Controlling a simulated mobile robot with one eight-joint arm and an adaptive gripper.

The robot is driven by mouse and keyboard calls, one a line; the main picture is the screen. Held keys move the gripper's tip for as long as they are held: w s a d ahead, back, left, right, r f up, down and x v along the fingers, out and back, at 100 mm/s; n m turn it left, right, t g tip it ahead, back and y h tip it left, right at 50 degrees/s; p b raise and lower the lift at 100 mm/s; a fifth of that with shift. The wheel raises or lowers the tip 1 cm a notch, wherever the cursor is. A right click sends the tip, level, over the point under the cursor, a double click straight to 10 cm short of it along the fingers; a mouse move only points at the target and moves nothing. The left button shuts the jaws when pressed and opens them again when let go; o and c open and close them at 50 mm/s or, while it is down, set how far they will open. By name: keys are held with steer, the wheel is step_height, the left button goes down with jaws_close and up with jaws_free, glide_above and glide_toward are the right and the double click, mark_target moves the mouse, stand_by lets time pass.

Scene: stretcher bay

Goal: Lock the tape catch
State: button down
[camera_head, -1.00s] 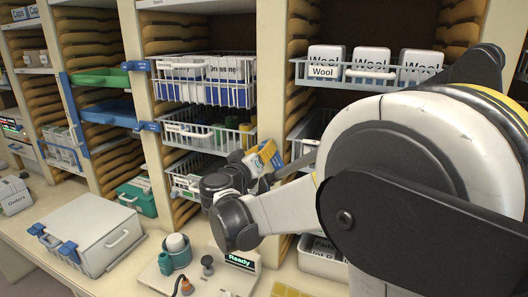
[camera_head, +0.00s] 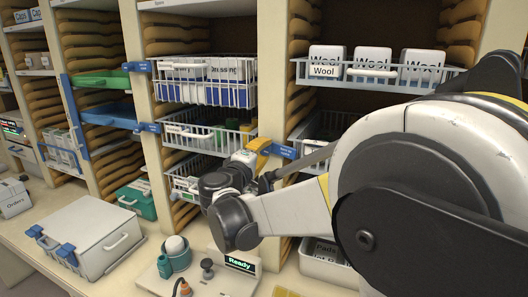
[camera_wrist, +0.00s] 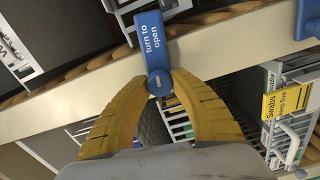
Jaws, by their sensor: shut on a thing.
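A blue catch marked "turn to open" (camera_wrist: 158,45) is in the wrist view, with a round pivot end between my fingertips. Its bar reaches up from there and lies across the cream post. In the head view the blue catch (camera_head: 284,151) sticks out to the right of my fingers, at the post between the middle and right bays. My gripper (camera_wrist: 159,82) is shut on the catch's round end, one yellow finger on each side. In the head view my gripper (camera_head: 264,150) partly hides the catch. I cannot read the word tape anywhere.
A wire basket with a yellow Swabs label (camera_wrist: 287,101) is close at the right of the wrist view. Another blue catch (camera_wrist: 307,20) is cut off at its top right. Wire baskets (camera_head: 207,95) and a Wool basket (camera_head: 400,76) flank my arm.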

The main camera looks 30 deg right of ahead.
steer(key=shift+n, duration=0.8)
steer(key=c, duration=1.1)
jaws_free()
steer(key=v, duration=1.2)
